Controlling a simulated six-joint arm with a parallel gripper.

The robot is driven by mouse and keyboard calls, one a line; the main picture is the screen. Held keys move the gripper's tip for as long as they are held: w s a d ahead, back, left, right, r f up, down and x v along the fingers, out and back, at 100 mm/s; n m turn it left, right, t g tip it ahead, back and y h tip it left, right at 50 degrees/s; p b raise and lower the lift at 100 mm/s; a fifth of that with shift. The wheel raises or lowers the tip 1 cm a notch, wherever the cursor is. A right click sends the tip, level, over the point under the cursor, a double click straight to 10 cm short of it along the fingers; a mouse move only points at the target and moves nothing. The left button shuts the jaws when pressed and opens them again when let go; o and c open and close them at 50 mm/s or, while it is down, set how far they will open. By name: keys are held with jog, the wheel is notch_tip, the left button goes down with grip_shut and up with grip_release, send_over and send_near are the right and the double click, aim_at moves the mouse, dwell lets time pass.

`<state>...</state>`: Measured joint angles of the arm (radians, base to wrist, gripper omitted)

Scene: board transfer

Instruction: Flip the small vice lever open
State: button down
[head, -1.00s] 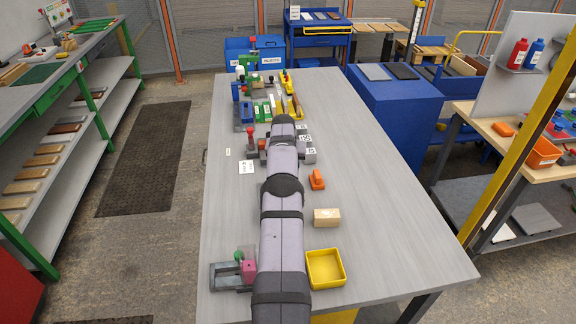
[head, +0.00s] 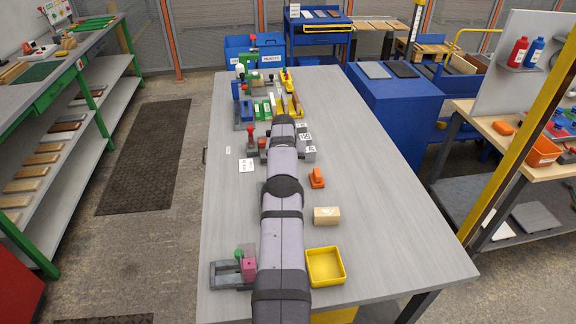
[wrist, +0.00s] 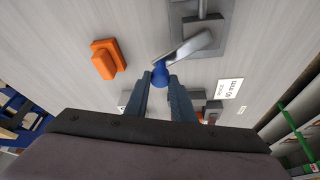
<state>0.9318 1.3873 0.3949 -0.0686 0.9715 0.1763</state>
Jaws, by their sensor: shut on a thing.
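In the wrist view, a small grey vice (wrist: 204,32) sits on the table at the top. A flat metal lever (wrist: 187,48) runs from it down-left to a round blue knob (wrist: 160,73). My gripper (wrist: 161,80) is shut on the blue knob, with one dark finger on each side of it. In the head view my own arm covers my gripper and the lever.
An orange object (wrist: 103,60) lies left of the lever; it also shows in the head view (head: 317,178). A white label (wrist: 230,88) lies to the right. A wooden block (head: 327,216) and yellow tray (head: 342,267) stand nearer. The table's right side is clear.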

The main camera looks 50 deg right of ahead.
jog(key=shift+s, duration=0.1)
jog(key=shift+s+a+m+g+h+b, duration=0.1)
jog(key=shift+s+a+m+g+b, duration=0.3)
jog(key=shift+m+b, duration=0.45)
jog(key=shift+s+a+m+g+h+b, duration=0.1)
jog(key=shift+s+a+m+g+b, duration=0.35)
jog(key=shift+m, duration=0.65)
jog(key=shift+s+a+m+g+h+b, duration=0.1)
jog(key=shift+s+a+m+g+b, duration=0.15)
jog(key=shift+s+m+b, duration=0.45)
jog(key=shift+w+m, duration=0.15)
jog(key=shift+m, duration=0.1)
jog(key=c, duration=1.5)
grip_release()
jog(key=shift+r, duration=0.1)
jog(key=shift+b+v, duration=1.2)
jog(key=shift+v, duration=2.35)
